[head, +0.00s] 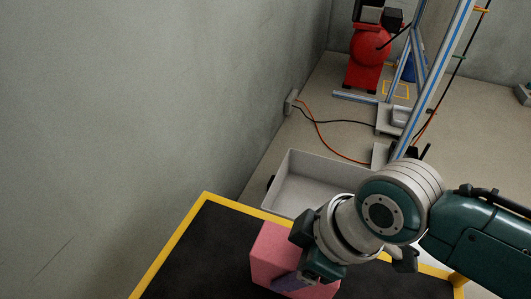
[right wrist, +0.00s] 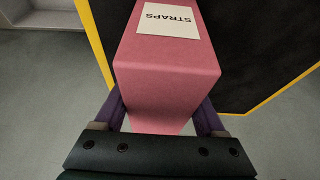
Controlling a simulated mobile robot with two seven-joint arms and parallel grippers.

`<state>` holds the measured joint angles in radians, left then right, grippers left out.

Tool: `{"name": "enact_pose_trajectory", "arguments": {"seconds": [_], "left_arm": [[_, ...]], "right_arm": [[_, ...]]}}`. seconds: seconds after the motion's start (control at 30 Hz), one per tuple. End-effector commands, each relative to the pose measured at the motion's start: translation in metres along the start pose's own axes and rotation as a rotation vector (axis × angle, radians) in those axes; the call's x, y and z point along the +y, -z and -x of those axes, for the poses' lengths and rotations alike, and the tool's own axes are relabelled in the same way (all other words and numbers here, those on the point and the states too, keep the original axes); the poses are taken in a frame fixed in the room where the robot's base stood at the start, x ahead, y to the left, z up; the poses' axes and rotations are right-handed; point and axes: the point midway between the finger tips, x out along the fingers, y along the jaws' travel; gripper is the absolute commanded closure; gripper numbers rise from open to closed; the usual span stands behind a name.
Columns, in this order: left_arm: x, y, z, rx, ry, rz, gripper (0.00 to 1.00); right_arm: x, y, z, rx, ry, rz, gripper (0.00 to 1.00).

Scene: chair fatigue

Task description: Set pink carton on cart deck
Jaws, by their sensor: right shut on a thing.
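The pink carton (head: 275,250) is in the grasp of my right gripper (head: 292,279), over the far edge of the cart deck (head: 215,245). The deck is black with a yellow rim. In the right wrist view the carton (right wrist: 165,75) sits between the two purple fingers, with a white "STRAPS" label facing the camera. The black deck (right wrist: 255,50) shows behind and to the right of it there. I cannot tell whether the carton touches the deck or hangs above it. My arm and gripper hide part of the carton. My left gripper is not in view.
A grey open bin (head: 312,183) stands just beyond the deck. A grey wall (head: 130,110) runs along the left. Cables (head: 325,140) lie on the floor near a metal frame (head: 433,80) and a red machine (head: 368,48). The left part of the deck is clear.

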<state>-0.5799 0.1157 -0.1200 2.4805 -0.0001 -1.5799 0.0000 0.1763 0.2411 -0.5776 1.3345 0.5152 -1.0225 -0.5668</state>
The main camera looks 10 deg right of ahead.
Motion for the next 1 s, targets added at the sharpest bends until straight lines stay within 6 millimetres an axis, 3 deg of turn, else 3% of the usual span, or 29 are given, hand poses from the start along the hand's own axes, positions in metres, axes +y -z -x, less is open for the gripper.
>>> {"name": "enact_pose_trajectory", "arguments": {"seconds": [0.17,0.2,0.4,0.73,1.0], "left_arm": [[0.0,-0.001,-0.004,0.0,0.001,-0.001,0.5],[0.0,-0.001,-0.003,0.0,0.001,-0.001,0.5],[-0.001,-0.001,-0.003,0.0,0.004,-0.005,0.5],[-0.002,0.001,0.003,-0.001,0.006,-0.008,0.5],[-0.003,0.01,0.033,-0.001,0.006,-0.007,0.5]], "right_arm": [[0.0,-0.002,-0.005,0.0,0.0,0.0,1.0],[0.0,-0.002,-0.004,-0.001,0.0,0.0,0.23],[0.0,-0.002,-0.003,-0.001,0.0,0.0,0.01],[0.0,0.001,0.004,0.0,-0.001,0.0,0.0],[0.001,0.002,0.061,-0.001,-0.002,0.002,0.0]]}}
